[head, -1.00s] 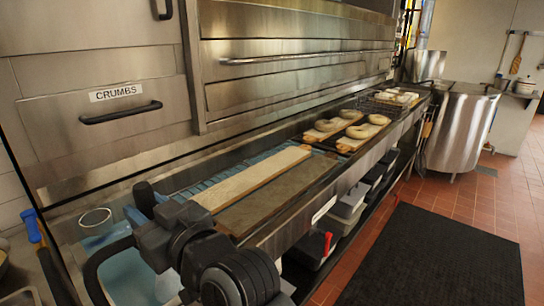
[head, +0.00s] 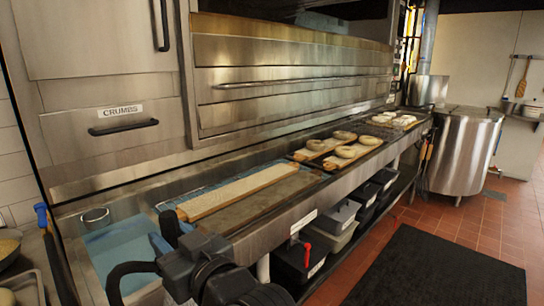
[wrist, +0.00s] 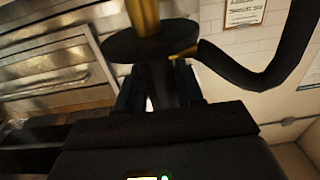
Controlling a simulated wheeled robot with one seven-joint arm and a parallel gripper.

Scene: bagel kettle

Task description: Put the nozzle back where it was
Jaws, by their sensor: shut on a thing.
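In the wrist view the nozzle (wrist: 143,15) shows as an upright brass-coloured tube with a dark round disc below it. A thick black hose (wrist: 262,70) curves off to its right. My gripper (wrist: 156,88) is shut on the dark part just under the disc. The nozzle's upper end is cut off by the frame. In the head view my dark arm is at the bottom, in front of the blue water basin (head: 122,247). A black curved piece beside it looks like the hose (head: 118,280). The gripped part is hard to make out there.
A metal ring (head: 95,215) sits at the basin's back edge. A long board (head: 235,192) lies right of the basin. Boards with bagels (head: 345,151) are farther along the counter. Oven fronts (head: 290,85) rise behind. A blue-handled tool (head: 41,214) stands at left. A black mat (head: 435,268) covers the floor.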

